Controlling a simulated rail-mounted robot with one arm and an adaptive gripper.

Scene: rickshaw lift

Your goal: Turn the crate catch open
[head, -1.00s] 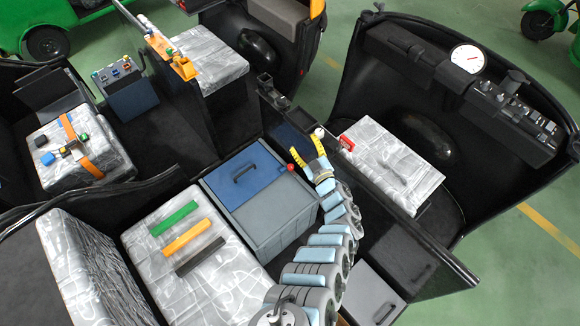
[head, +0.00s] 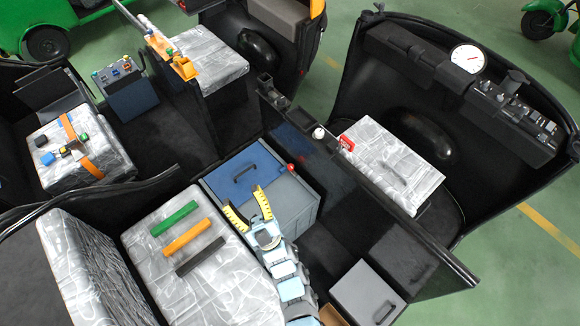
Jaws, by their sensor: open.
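The crate (head: 300,212) is a grey box with a blue lid section (head: 226,181) that has a dark handle. A small red knob (head: 291,167), which looks like the catch, sits at the crate's upper right edge. Its exact setting is too small to tell. My gripper (head: 241,196) is open and empty, with its yellow fingers spread over the front part of the crate top. It is to the left of and below the red knob and apart from it. My fingers and wrist hide part of the crate's grey front section.
A wrapped seat (head: 187,285) with green, orange and black bars (head: 202,256) lies left of the crate. A dark partition with a white knob (head: 318,132) stands to the right. A grey box (head: 366,293) with a handle sits at lower right.

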